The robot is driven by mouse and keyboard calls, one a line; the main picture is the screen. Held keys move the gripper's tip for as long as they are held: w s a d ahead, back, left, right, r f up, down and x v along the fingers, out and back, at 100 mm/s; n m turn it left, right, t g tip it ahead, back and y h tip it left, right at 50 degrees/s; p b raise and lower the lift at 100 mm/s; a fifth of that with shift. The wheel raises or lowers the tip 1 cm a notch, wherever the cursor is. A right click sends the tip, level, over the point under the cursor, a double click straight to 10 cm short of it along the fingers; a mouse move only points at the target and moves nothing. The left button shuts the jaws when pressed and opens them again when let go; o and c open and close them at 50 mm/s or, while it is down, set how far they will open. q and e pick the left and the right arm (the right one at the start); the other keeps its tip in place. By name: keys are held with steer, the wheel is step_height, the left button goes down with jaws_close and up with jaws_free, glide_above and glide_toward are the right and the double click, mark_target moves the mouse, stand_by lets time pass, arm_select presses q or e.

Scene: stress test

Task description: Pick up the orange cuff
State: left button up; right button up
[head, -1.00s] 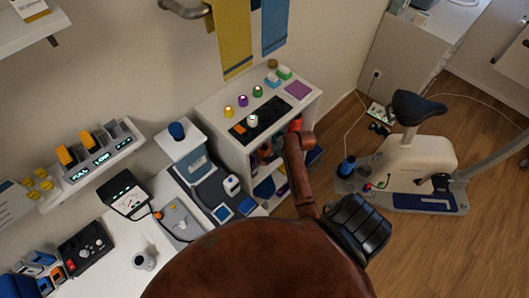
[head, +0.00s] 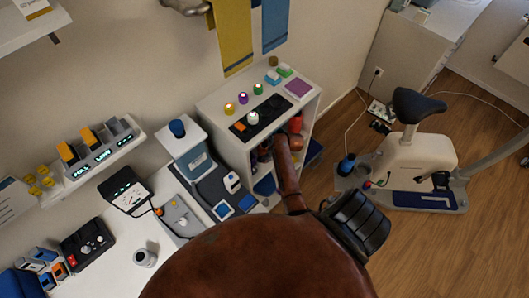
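An orange-red rounded thing (head: 296,123) sits at the open right end of the white shelf unit (head: 227,143), in its upper level. It looks like the orange cuff, but it is too small to be sure. A rust-brown arm link of mine reaches up to the shelf's open front, just below and left of it. The shelf's inside and the end of this arm are partly hidden, and I cannot make out either gripper or its fingers. My large brown body part fills the bottom middle.
Coloured knobs and a purple pad (head: 298,88) lie on the shelf top. A white counter (head: 120,232) with devices stands at lower left, below a wall charger (head: 97,150). An exercise bike (head: 418,155) stands at right. Wooden floor (head: 480,240) is clear at lower right.

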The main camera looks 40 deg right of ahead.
steer(key=c, duration=0.8)
steer(key=shift+r, duration=0.1)
